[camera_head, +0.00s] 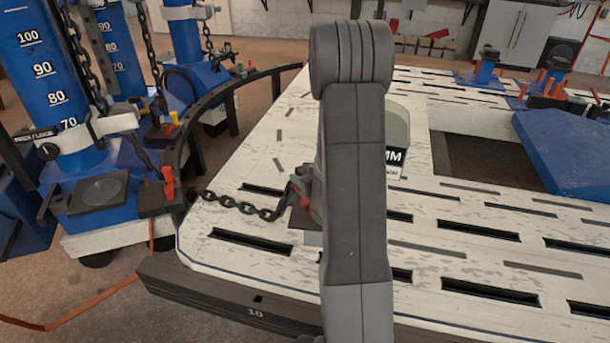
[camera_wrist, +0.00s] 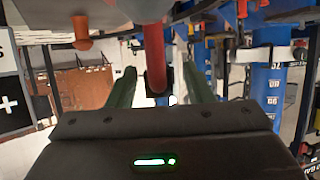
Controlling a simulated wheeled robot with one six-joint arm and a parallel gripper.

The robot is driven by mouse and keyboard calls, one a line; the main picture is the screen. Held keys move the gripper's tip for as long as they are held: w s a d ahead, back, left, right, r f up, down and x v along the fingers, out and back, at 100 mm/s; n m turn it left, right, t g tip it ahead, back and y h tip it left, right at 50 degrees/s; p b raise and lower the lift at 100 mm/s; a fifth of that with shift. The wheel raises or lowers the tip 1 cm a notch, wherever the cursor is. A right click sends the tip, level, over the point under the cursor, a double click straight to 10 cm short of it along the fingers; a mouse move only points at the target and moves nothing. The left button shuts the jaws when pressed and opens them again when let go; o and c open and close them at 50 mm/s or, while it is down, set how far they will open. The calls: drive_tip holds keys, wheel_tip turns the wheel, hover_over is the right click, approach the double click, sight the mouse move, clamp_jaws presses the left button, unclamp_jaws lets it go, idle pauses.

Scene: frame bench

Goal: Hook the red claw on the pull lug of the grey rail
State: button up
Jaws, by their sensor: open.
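In the wrist view, my gripper (camera_wrist: 160,84) shows two green fingers set apart, open. A red curved piece (camera_wrist: 156,70), which looks like the claw, hangs from the top into the gap between them. I cannot tell whether the fingers touch it. In the head view, my arm hides the gripper and much of the work spot. A small red part (camera_head: 305,202) shows beside my arm, at the end of a dark chain (camera_head: 240,204) over the white bench. I cannot make out the grey rail's pull lug in either view.
The white slotted bench (camera_head: 225,218) fills the middle and right. Blue pulling towers (camera_head: 50,80) with chains stand at the left, by a curved dark rail (camera_head: 225,95). A blue panel (camera_head: 565,150) lies at the right. A pale container (camera_head: 397,130) stands behind my arm.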

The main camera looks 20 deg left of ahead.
drive_tip(key=p+v, duration=0.2)
drive_tip(key=v, duration=1.1)
drive_tip(key=shift+s+d, duration=0.25)
drive_tip(key=shift+d, duration=0.05)
drive_tip(key=shift+a+r, duration=0.1)
drive_tip(key=x, duration=0.4)
drive_tip(key=b+x, duration=0.1)
drive_tip(key=x, duration=0.8)
drive_tip(key=shift+w+a+r, duration=0.25)
drive_tip(key=shift+w+a, duration=0.05)
drive_tip(key=shift+w, duration=0.05)
drive_tip(key=shift+d+r+p, duration=0.1)
drive_tip(key=shift+r+p, duration=0.55)
drive_tip(key=shift+r, duration=0.2)
